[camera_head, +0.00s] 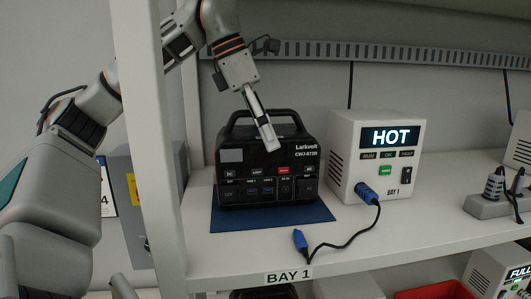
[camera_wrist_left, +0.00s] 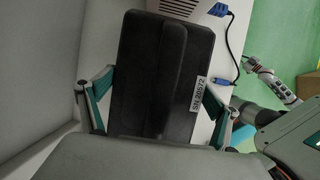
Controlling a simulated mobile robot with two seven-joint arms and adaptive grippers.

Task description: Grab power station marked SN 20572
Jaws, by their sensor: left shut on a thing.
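A white charger box (camera_head: 348,150) showing HOT stands close on the right. Its blue plug (camera_head: 300,240) lies loose on the shelf in front. A white upright post (camera_head: 158,150) stands left, near my arm. A power strip (camera_head: 497,200) sits far right.

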